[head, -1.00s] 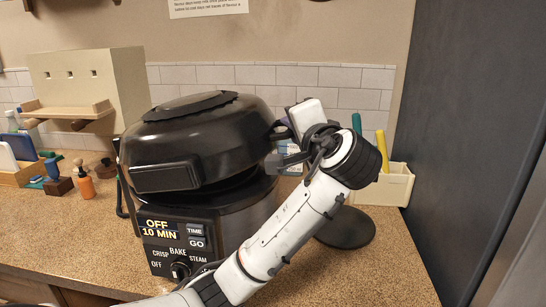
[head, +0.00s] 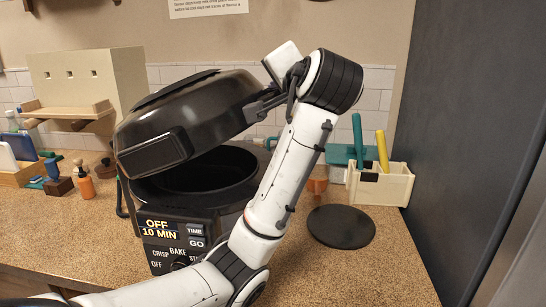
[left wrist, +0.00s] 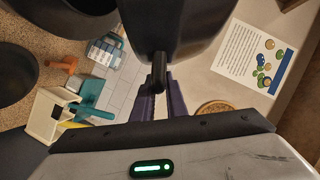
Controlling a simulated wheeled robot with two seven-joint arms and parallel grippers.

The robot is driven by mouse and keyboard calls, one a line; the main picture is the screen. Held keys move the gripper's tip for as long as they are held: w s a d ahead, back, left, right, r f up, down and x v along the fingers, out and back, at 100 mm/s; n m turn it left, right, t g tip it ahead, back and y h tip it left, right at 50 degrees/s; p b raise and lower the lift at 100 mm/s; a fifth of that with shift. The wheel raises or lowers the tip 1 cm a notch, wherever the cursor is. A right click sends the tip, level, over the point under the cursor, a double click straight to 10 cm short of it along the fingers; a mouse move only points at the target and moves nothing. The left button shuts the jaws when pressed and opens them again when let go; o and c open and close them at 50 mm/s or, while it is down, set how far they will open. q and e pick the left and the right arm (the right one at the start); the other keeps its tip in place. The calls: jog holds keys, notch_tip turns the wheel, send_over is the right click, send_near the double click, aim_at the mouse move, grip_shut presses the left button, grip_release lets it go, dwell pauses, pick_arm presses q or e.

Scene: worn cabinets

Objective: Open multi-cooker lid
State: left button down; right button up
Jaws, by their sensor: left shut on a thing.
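The multi-cooker stands on the counter with its black lid (head: 185,115) raised and tilted up, its right side higher than its left. The dark opening of the cooker body (head: 205,178) shows below it. The front panel reads OFF, 10 MIN. My left gripper (head: 268,99) is at the lid's right side, shut on the lid's side handle. In the left wrist view, the dark handle (left wrist: 159,70) sits between the purple fingers of my left gripper (left wrist: 162,98). My forearm hides part of the cooker's right side and dial. My right gripper is not in view.
A black round disc (head: 340,227) lies on the counter right of my arm. A cream bin (head: 390,187) with teal and yellow handles stands behind it. A beige shelf unit (head: 90,85) and small bottles stand left. A dark panel (head: 470,130) borders the right.

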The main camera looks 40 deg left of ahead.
pick_arm(q)
jog(key=shift+n+h, duration=0.3)
jog(key=shift+n, duration=0.4)
jog(key=a+r, duration=0.1)
jog(key=r, duration=0.1)
jog(key=s+r, duration=0.1)
jog(key=r, duration=0.1)
jog(key=a+r, duration=0.1)
jog(key=r, duration=0.1)
jog(key=shift+s+a, duration=0.35)
jog(key=shift+n+h, duration=0.5)
jog(key=shift+n, duration=0.2)
jog(key=a+r, duration=0.1)
jog(key=s+a+r, duration=0.1)
jog(key=r, duration=0.1)
jog(key=s+a+r, duration=0.1)
jog(key=r, duration=0.1)
jog(key=shift+a, duration=0.2)
jog(key=shift+s+a+r, duration=0.3)
jog(key=shift+a+r, duration=0.1)
jog(key=shift+r, duration=0.15)
jog(key=s+a+r+n+h, duration=0.1)
jog(key=s+a+r, duration=0.2)
jog(key=a+r, duration=0.1)
jog(key=shift+a+r+n+t, duration=0.3)
jog(key=shift+a+r+n, duration=0.1)
jog(key=shift+a, duration=0.15)
